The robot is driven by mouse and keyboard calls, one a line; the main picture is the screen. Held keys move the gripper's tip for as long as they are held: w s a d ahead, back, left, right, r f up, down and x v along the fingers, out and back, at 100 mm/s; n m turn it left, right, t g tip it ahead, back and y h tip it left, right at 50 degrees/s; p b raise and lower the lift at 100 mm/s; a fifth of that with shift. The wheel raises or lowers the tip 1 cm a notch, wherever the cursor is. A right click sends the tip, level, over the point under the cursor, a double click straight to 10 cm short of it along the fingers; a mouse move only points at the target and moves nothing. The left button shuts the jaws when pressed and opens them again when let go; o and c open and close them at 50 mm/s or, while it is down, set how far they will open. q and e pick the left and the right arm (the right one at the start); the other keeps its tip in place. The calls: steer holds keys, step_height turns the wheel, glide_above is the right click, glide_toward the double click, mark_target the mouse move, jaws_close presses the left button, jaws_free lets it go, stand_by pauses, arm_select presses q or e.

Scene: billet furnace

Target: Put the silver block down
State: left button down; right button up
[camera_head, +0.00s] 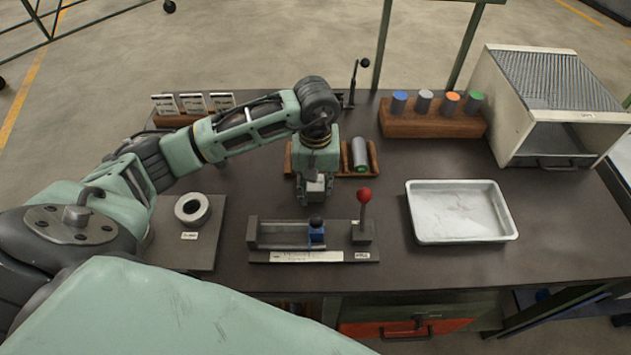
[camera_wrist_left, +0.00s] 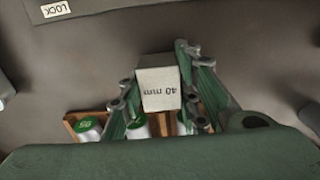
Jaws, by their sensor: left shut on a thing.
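My left gripper (camera_head: 316,190) points down over the bench, between the wooden rack and the clamp fixture. It is shut on the silver block (camera_head: 315,186). In the left wrist view the block (camera_wrist_left: 158,88) is a pale box marked "40 mm", held between the fingers of my left gripper (camera_wrist_left: 158,92). The block appears to be above the bench top; the exact gap is hard to tell. My right gripper is not in view.
A wooden rack (camera_head: 345,172) with a silver cylinder (camera_head: 360,152) lies just behind. A fixture with a red-knobbed lever (camera_head: 365,196) stands in front. A white tray (camera_head: 460,235), a block of coloured cylinders (camera_head: 432,121) and a furnace (camera_head: 550,105) are right. A ring (camera_head: 192,209) sits left.

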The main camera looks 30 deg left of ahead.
arm_select(q)
steer(key=shift+f+b, duration=0.2)
steer(key=shift+b, duration=0.1)
steer(key=c, duration=1.3)
jaws_free()
steer(key=shift+r, duration=0.1)
steer(key=shift+r, duration=0.1)
